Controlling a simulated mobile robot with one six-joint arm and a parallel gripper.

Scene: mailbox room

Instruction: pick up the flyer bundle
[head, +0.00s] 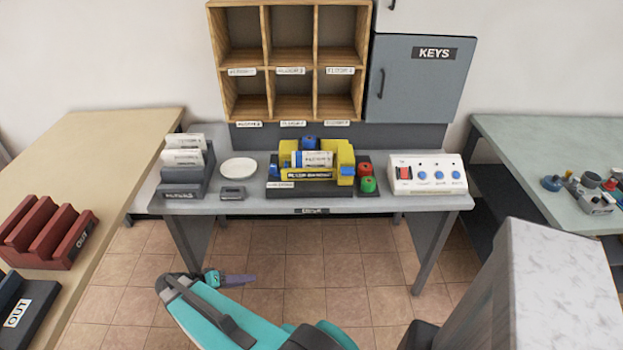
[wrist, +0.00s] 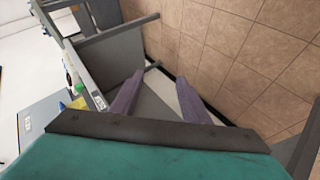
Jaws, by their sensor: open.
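A white rolled bundle with printing (head: 311,159) rests in a yellow holder (head: 346,162) on the grey table; it may be the flyer bundle, but I cannot read its label. White stacked papers (head: 183,148) stand in a dark grey rack (head: 186,181) at the table's left. My gripper (head: 238,279) is in front of the table, below its top and apart from everything. In the wrist view its two purple fingers (wrist: 158,80) are spread with nothing between them, against the table's legs and the floor.
The grey table (head: 235,208) also holds a white plate (head: 238,168), red and green knobs (head: 367,177) and a button panel (head: 428,174). Wooden pigeonholes (head: 290,57) and a keys cabinet (head: 420,80) are above. Side tables (head: 90,150) flank it. Tiled floor in front is clear.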

